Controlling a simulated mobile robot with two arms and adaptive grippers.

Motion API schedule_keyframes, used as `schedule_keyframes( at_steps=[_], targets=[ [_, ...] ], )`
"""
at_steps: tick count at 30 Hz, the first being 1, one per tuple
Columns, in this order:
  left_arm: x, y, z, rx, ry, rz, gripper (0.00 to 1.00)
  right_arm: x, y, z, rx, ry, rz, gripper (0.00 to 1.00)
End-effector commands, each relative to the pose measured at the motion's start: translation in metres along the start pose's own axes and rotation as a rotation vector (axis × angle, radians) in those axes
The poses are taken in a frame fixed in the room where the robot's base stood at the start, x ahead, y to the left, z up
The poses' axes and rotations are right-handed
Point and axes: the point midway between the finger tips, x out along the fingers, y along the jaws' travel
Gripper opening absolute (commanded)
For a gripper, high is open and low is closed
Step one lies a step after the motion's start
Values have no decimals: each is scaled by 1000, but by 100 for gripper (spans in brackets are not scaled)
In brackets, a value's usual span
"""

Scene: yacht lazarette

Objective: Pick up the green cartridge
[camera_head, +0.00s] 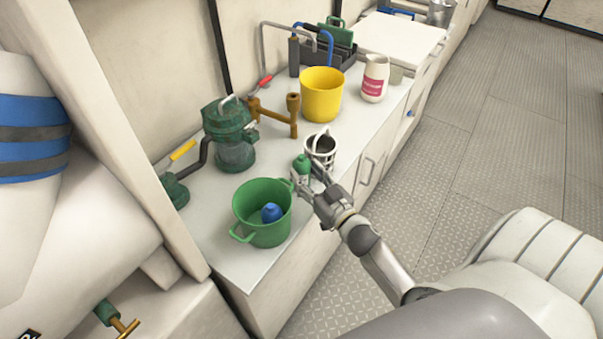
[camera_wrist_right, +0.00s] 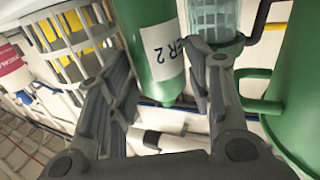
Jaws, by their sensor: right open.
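The green cartridge (camera_head: 302,164) stands on the white counter between the green bucket and the strainer basket. It has a white label reading "ER 2" in the right wrist view (camera_wrist_right: 152,40). My right gripper (camera_head: 311,186) is open beside the cartridge on the aisle side. In the right wrist view its two fingers (camera_wrist_right: 158,75) lie on either side of the cartridge, with gaps showing. I cannot tell how deep the cartridge sits between them. The gripper partly hides its lower part in the head view. My left gripper is not in view.
A green bucket (camera_head: 250,232) holding a blue item (camera_head: 271,212) stands close by. A metal strainer basket (camera_head: 321,150) stands just behind the cartridge. A green strainer housing (camera_head: 232,140), yellow bucket (camera_head: 321,98) and white bottle (camera_head: 374,82) occupy the counter. The aisle floor (camera_head: 440,190) is clear.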

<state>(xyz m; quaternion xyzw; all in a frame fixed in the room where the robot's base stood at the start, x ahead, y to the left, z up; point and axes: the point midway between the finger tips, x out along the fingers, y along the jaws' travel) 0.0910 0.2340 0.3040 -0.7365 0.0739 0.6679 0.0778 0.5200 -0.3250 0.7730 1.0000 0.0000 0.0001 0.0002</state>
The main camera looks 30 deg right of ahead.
Motion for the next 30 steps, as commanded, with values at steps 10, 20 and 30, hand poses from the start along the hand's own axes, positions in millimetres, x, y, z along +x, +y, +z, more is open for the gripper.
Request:
schedule_keyframes(
  at_steps=[10,20,30],
  targets=[
    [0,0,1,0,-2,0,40,9,0,0,1,-2,0,47],
    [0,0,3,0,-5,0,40,8,0,0,0,0,0,18],
    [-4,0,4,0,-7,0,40,9,0,-14,-2,3,-1,18]
  ],
)
